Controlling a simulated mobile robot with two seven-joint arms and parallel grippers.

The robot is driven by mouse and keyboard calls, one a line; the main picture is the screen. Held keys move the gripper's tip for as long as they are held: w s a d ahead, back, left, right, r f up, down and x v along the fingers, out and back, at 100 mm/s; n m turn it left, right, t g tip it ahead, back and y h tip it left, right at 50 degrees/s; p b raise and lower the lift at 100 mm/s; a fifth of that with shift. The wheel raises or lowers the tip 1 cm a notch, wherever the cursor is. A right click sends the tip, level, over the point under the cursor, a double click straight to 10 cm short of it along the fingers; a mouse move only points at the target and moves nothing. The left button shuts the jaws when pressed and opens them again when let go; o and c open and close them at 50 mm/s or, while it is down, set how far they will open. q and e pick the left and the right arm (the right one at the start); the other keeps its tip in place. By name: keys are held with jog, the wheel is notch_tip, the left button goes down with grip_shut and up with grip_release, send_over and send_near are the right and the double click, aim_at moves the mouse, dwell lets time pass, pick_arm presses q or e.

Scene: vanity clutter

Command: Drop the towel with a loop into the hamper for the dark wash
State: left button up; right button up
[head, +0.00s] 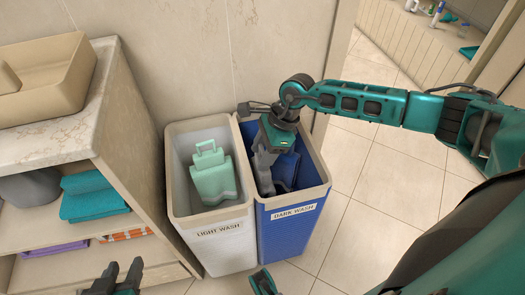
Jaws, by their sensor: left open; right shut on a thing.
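The dark wash hamper (294,233) is a blue bin with a beige rim and a "DARK WASH" label. My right gripper (265,182) reaches down inside it, pointing downward. It is shut on a dark blue towel (288,172), which shows inside the bin beside the fingers. The gripper and bin wall hide much of this towel, and I cannot make out a loop on it. A mint green towel with a loop (213,181) lies in the light wash hamper (222,244). My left gripper (117,277) is open and empty at the bottom left, away from both hampers.
A shelf unit with a marble top (62,133) stands left of the hampers. It holds a beige basin (50,95), teal folded towels (90,200), a purple towel (55,248) and an orange striped towel (125,235). Tiled floor (370,205) is clear on the right.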

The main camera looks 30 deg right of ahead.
jog(key=o, duration=1.4)
jog(key=shift+o, duration=0.2)
